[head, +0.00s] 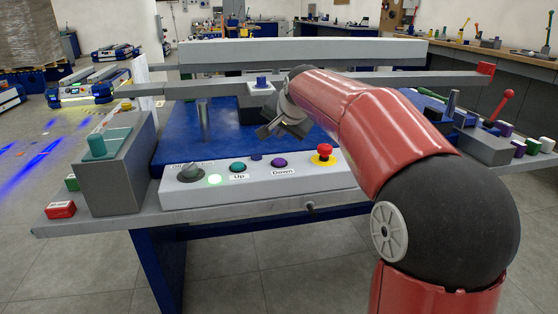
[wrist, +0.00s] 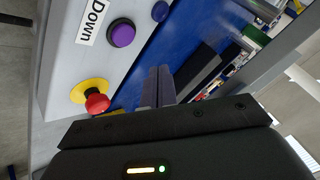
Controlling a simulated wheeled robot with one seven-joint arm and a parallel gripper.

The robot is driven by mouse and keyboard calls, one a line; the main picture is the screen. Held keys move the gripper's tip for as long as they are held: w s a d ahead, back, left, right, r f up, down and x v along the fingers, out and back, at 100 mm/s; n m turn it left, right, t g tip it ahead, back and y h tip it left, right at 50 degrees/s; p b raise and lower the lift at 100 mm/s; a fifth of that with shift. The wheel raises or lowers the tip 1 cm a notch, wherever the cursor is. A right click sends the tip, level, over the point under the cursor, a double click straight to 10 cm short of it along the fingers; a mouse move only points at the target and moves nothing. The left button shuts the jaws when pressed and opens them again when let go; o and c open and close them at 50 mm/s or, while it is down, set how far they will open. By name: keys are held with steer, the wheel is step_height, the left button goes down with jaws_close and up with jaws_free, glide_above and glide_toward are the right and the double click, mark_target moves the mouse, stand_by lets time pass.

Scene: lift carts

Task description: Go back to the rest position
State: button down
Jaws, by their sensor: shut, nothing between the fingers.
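My gripper (head: 272,132) hangs above the blue deck (head: 232,145), just behind the control panel (head: 330,184) in the head view. It is tilted, with its fingers pointing down and to the left. In the wrist view its two fingers (wrist: 158,88) are pressed together with nothing between them. My red arm comes in from the right and covers part of the deck.
A grey box with a teal knob (head: 97,147) stands at the left end of the table. A red-knobbed lever (head: 503,100) and several coloured buttons are at the right. A long grey beam (head: 300,52) spans behind the deck. Open floor lies at the left.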

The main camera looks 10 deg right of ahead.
steer(key=s+f+n+g, duration=0.1)
steer(key=s+f, duration=0.3)
steer(key=s, duration=0.8)
steer(key=s+f+n+g, duration=0.1)
steer(key=s+f+n, duration=0.3)
steer(key=s, duration=0.8)
steer(key=s+f+n+g+h, duration=0.1)
steer(key=s+f, duration=0.5)
steer(key=s, duration=0.6)
steer(key=shift+s+n+g, duration=0.3)
steer(key=shift+s+n, duration=0.05)
steer(key=shift+n, duration=0.55)
stand_by(3.5)
